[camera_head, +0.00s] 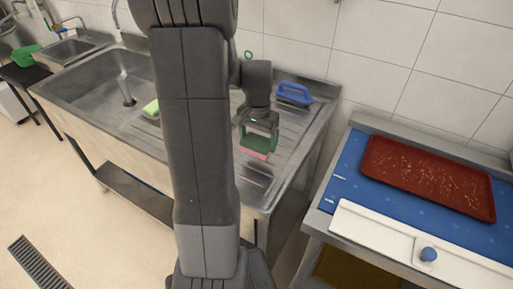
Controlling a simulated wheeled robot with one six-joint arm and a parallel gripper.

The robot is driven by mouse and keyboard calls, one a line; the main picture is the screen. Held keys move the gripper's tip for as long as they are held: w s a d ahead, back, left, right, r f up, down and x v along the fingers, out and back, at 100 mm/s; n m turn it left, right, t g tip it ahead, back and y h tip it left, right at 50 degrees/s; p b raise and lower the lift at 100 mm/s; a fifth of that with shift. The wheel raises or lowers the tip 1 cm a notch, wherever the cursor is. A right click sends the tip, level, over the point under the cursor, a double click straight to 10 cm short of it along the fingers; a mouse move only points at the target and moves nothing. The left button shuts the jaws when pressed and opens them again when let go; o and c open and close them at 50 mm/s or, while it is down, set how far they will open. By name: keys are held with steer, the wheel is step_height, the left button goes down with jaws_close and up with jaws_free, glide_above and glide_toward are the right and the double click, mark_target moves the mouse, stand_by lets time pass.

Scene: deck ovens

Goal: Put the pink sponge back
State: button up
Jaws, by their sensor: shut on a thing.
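The pink sponge (256,154) is between the fingers of my gripper (259,143), over the ribbed drainboard (285,140) of the steel sink unit. The sponge shows a pink lower edge; a green part shows above it, between the fingers. My gripper points down and is shut on the sponge. A dark blur shows on the drainboard just below. I cannot tell whether the sponge touches the board.
A blue-handled brush (294,94) lies at the back of the drainboard. A light green item (151,107) sits near the sink basin (105,85), partly hidden by my arm. A red tray (428,176) with crumbs lies on the blue-topped counter (350,165) at right.

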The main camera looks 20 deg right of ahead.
mark_target(258, 149)
steer(key=shift+f, duration=2.35)
steer(key=shift+f, duration=0.1)
steer(key=o, duration=0.8)
step_height(258, 149, up, 12)
steer(key=shift+r, duration=0.15)
